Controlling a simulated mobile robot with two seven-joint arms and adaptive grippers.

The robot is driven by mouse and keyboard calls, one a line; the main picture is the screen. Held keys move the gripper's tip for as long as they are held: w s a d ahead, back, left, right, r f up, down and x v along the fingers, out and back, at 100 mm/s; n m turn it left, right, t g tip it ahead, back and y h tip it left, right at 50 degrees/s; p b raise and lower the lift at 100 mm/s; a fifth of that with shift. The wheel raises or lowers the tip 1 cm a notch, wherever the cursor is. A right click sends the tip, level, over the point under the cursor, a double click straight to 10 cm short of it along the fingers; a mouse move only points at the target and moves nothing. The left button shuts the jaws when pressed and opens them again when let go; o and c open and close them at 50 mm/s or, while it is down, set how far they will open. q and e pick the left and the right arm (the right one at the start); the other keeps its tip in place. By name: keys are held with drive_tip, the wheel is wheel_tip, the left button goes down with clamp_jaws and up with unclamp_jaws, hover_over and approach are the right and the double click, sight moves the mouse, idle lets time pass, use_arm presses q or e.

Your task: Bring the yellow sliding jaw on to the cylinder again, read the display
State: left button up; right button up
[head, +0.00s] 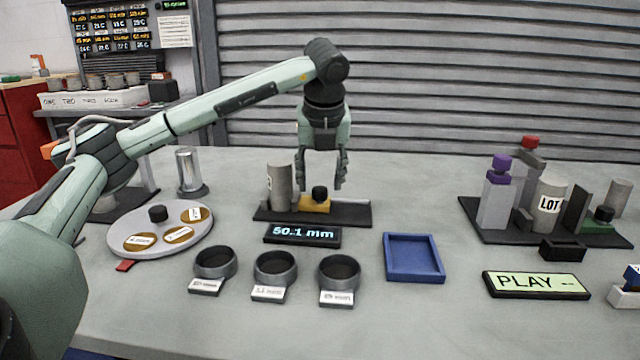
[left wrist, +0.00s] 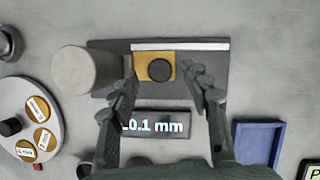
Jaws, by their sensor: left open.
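The yellow sliding jaw (head: 315,204) with its black knob (head: 320,193) sits on the dark gauge base (head: 345,214). The grey cylinder (head: 281,190) stands upright at the left of the jaw. In the left wrist view the cylinder (left wrist: 82,70) is just left of the yellow jaw (left wrist: 150,63); I cannot tell whether they touch. The display (head: 302,235) reads 50.1 mm; in the left wrist view a finger hides its first digit. My left gripper (head: 322,178) is open above the jaw, pointing down, fingers either side of the knob (left wrist: 161,70). My right gripper is not in view.
Three dark cups (head: 275,268) with labels stand in front. A blue tray (head: 413,258) is at their right. A round plate (head: 160,240) with brown discs is left.

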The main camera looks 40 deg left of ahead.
use_arm(q)
drive_tip(key=v, duration=1)
drive_tip(key=shift+s, duration=0.15)
idle(0.7)
